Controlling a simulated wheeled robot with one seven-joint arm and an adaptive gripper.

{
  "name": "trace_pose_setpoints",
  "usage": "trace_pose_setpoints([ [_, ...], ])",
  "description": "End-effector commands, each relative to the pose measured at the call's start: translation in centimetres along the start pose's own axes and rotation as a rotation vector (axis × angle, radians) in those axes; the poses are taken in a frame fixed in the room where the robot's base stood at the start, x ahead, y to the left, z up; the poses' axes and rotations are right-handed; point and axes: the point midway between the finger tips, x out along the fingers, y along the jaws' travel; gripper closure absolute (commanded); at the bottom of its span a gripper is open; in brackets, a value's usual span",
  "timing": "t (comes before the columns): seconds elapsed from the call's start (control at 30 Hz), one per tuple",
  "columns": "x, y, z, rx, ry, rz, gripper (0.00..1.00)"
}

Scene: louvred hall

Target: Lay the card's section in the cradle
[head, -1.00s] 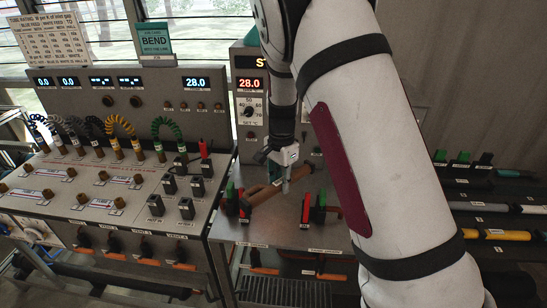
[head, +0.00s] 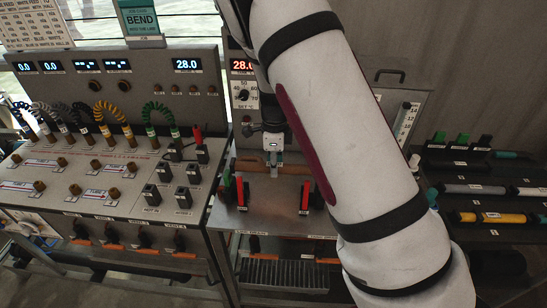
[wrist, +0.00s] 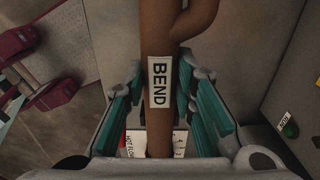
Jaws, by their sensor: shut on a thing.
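The card (head: 141,17) reads BEND and stands on top of the console. My gripper (head: 272,158) is shut on a brown curved section, which carries a BEND label in the wrist view (wrist: 157,35). The teal finger pads lie on both sides of its straight part. The section is near the posts and looks roughly level in the head view. I cannot tell whether it touches them; my gripper partly hides it.
The console (head: 110,170) with coiled cables and knobs is on the left. A dark rack (head: 480,205) with grey and yellow sections is on the right. A temperature dial unit (head: 243,90) stands behind the bench. A grille (head: 285,272) lies below the bench front.

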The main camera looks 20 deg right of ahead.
Motion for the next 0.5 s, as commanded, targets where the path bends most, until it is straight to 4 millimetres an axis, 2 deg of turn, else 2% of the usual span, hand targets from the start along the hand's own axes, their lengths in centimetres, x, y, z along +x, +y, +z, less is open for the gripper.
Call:
trace_pose_setpoints([
  [0.2, 2.8, -0.1, 0.0, 0.001, 0.000, 0.001, 1.00],
  [0.5, 4.6, -0.1, 0.0, 0.000, -0.001, 0.000, 1.00],
])
